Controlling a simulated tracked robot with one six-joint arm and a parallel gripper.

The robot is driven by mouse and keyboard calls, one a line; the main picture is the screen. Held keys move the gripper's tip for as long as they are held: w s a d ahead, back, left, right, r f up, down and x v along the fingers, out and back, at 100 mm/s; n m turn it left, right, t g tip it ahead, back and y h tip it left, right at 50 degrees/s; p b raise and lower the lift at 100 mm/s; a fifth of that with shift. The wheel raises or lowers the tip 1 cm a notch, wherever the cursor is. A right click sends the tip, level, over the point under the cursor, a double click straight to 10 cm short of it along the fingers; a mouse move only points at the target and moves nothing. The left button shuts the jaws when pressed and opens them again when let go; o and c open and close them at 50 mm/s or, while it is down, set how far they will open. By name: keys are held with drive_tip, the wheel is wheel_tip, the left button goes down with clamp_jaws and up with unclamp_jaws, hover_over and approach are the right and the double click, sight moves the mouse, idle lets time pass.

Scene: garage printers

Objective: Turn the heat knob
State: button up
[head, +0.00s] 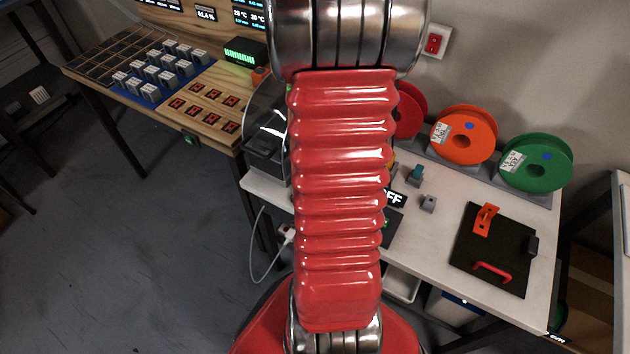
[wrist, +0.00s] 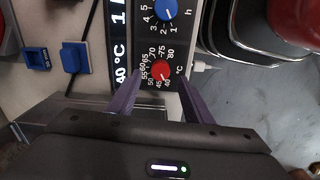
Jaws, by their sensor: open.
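The heat knob (wrist: 160,72) is red and sits on a dark panel in the wrist view, ringed by a scale from 40 to 80 °C. A display strip (wrist: 120,65) beside it reads 40 °C. My gripper (wrist: 159,79) is open, with its two purple fingers on the left and right of the red knob in the picture. I cannot tell whether the fingers touch it or how far they are from the panel. A blue knob (wrist: 166,10) numbered 1 to 5 is above the red one. In the head view, my red arm hides the knobs.
In the head view, red, orange (head: 463,134) and green spools (head: 536,162) stand at the back of the white table (head: 455,190). A black mat (head: 478,262) with orange and red parts lies on its right. A wooden bench (head: 215,68) stands at left.

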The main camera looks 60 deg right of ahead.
drive_tip(key=shift+f, duration=2.1)
drive_tip(key=shift+c, duration=0.3)
drive_tip(key=c, duration=0.9)
drive_tip(key=shift+d, duration=0.15)
drive_tip(key=shift+c, duration=0.5)
